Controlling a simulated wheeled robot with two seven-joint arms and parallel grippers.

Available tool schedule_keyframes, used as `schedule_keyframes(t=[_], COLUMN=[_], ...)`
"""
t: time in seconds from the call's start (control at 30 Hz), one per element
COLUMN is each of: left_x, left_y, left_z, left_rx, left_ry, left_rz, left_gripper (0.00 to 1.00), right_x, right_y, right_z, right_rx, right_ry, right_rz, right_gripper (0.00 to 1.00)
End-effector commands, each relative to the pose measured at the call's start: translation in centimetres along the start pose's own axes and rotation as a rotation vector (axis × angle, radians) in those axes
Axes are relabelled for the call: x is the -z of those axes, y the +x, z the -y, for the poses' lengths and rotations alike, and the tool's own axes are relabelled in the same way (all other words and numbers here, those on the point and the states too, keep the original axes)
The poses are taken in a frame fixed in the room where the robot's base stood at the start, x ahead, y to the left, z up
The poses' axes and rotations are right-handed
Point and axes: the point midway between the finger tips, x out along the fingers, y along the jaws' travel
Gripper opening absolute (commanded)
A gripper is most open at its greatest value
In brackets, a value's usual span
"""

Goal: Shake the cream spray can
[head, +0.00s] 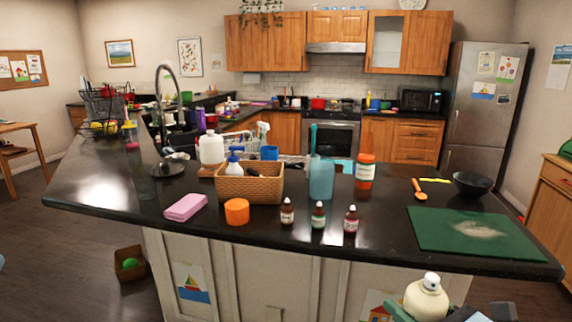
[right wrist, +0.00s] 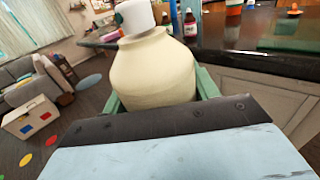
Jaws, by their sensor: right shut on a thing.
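The cream spray can (head: 427,300) has a cream body and a white cap. It is at the bottom right of the head view, in front of the counter. My right gripper (head: 425,317) is shut on it, with a green finger on either side of the body. The can also fills the upper middle of the right wrist view (right wrist: 153,72), with its white cap at the top. The lower part of the can is hidden by the gripper. My left gripper is not in view.
The dark counter (head: 330,232) lies just beyond the can. A green cutting board (head: 450,230) lies near its front edge. Small bottles (head: 318,215), an orange jar (head: 237,211), a pink sponge (head: 186,206) and a wicker basket (head: 262,187) stand to the left.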

Motion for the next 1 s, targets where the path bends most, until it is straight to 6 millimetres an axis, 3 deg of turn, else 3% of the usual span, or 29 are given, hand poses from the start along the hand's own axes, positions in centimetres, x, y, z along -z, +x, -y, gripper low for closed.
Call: schedule_keyframes(t=[0.03, 0.17, 0.5, 0.57, 0.67, 0.93, 1.0], left_x=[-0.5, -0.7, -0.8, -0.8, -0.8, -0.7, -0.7], left_y=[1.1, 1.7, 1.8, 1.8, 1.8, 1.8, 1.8], left_z=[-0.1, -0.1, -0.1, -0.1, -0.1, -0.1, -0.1], left_rx=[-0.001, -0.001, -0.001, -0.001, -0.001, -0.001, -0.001], left_ry=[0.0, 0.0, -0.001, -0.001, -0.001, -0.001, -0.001], left_rz=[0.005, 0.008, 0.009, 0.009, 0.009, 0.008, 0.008], left_gripper=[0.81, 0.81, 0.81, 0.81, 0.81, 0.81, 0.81], right_x=[1.4, 2.5, -9.5, -10.4, -8.7, 1.4, 3.2], right_y=[-0.2, -0.5, -0.6, -0.7, -0.7, -0.7, -0.7], right_z=[-0.6, -1.5, -1.7, -1.7, -1.7, -1.8, -1.8], right_rx=[-0.007, -0.016, -0.019, -0.018, -0.02, -0.021, -0.021], right_ry=[0.001, 0.004, -0.002, 0.001, 0.011, 0.008, 0.005], right_rz=[0.004, 0.008, 0.022, 0.016, -0.003, -0.009, -0.002], right_gripper=[0.21, 0.21, 0.21, 0.21, 0.21, 0.21, 0.21])
